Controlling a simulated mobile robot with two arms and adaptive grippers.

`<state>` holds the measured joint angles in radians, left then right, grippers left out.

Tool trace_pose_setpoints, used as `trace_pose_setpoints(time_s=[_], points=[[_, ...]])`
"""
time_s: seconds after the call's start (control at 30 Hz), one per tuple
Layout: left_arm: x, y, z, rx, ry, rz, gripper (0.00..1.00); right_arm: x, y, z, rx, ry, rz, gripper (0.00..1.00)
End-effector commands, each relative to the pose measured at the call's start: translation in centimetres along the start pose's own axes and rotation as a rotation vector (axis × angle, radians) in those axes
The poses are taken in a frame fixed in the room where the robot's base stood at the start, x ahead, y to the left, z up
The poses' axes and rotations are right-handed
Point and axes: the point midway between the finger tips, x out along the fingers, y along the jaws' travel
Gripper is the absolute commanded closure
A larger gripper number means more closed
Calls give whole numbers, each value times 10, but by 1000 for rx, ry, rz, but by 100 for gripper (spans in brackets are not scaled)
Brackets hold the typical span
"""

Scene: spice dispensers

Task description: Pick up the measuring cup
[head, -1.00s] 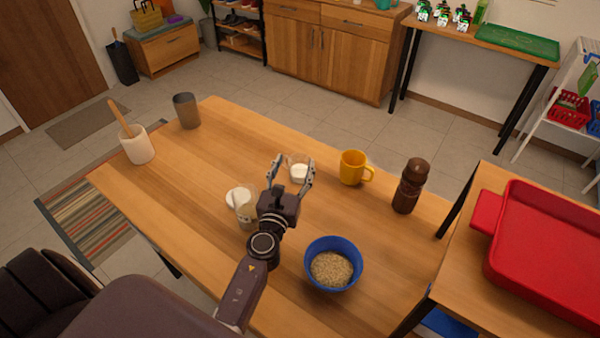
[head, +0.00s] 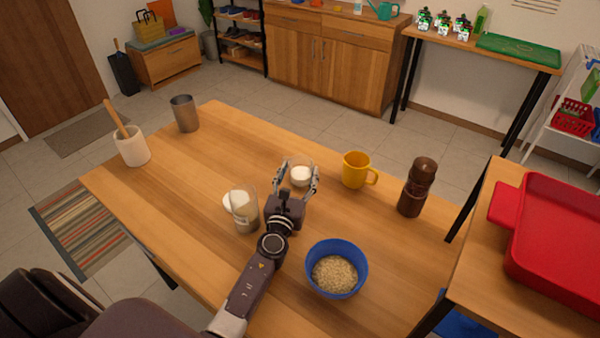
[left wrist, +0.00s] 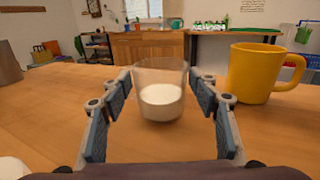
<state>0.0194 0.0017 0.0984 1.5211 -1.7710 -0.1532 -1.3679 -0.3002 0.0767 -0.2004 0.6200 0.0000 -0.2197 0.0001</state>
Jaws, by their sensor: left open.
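The measuring cup, seemingly the small clear cup with white contents (head: 301,177), stands upright on the wooden table. In the left wrist view the cup (left wrist: 160,100) is in the middle, between the two finger pads, with a small gap on each side. My left gripper (head: 298,180) is open around the cup. It also shows in the left wrist view (left wrist: 161,92), with one finger on either side. My right gripper is not in view.
A yellow mug (head: 356,170) stands close to the right of the cup. A taller clear glass (head: 246,212), a blue bowl of grain (head: 337,269) and a brown grinder (head: 416,188) are nearby. A metal cup (head: 185,114) and white mortar (head: 133,148) stand at the left.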

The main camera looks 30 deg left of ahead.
Motion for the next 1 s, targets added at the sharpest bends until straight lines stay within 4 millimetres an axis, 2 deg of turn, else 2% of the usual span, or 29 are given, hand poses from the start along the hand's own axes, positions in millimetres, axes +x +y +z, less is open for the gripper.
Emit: trace_pose_setpoints(time_s=[0.1,0.2,0.47,0.8,1.0], points=[[17,0,-1,2,-1,-1,45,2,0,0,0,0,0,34],[24,0,-1,2,1,-1,45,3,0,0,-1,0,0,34],[26,0,0,1,0,-1,45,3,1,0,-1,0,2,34],[26,0,0,1,1,-1,80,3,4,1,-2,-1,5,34],[26,0,0,1,-1,-1,80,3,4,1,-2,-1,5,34]])
